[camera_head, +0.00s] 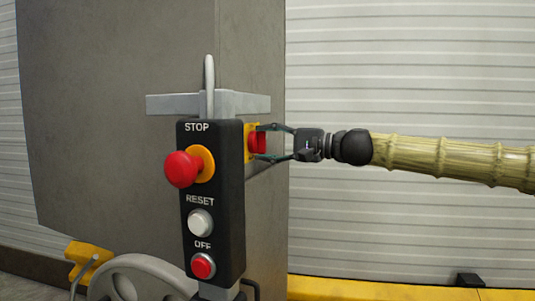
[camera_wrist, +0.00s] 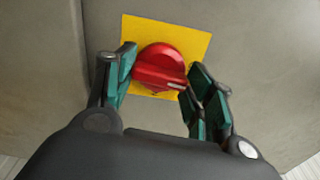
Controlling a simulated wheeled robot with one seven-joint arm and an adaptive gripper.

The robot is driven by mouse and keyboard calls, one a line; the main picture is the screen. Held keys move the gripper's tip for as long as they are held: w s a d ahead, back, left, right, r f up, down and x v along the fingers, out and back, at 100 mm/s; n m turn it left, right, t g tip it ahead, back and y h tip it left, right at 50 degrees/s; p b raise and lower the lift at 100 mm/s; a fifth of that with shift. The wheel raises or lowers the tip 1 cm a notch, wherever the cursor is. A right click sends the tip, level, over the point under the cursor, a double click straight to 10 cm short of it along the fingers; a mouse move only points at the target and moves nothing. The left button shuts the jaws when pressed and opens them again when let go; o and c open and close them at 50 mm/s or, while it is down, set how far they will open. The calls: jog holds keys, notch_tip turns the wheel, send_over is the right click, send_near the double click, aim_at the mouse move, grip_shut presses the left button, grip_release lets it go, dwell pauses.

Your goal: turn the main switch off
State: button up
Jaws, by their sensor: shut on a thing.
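The main switch is a red rotary knob (camera_wrist: 158,68) on a square yellow plate (camera_wrist: 192,38), fixed to the side of a grey cabinet. In the head view the knob (camera_head: 257,142) shows just right of the black control box, edge-on. My gripper (camera_wrist: 163,80) has its two green-padded fingers on either side of the knob, shut on it. The knob's raised grip sits tilted, sloping down to the right in the wrist view. In the head view my gripper (camera_head: 268,142) reaches in from the right. The knob's markings are not visible.
A black control box (camera_head: 233,220) with a red STOP button (camera_head: 182,169), a white RESET button (camera_head: 200,223) and a red OFF button (camera_head: 203,266) stands left of my gripper. A grey bracket (camera_head: 170,104) is above it. A handwheel (camera_head: 150,268) is lower left. Room is free to the right.

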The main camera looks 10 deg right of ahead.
jog(key=shift+n+b, duration=0.45)
jog(key=shift+n, duration=0.25)
jog(key=o, duration=1)
jog(key=shift+d, duration=0.15)
jog(key=v, duration=1.2)
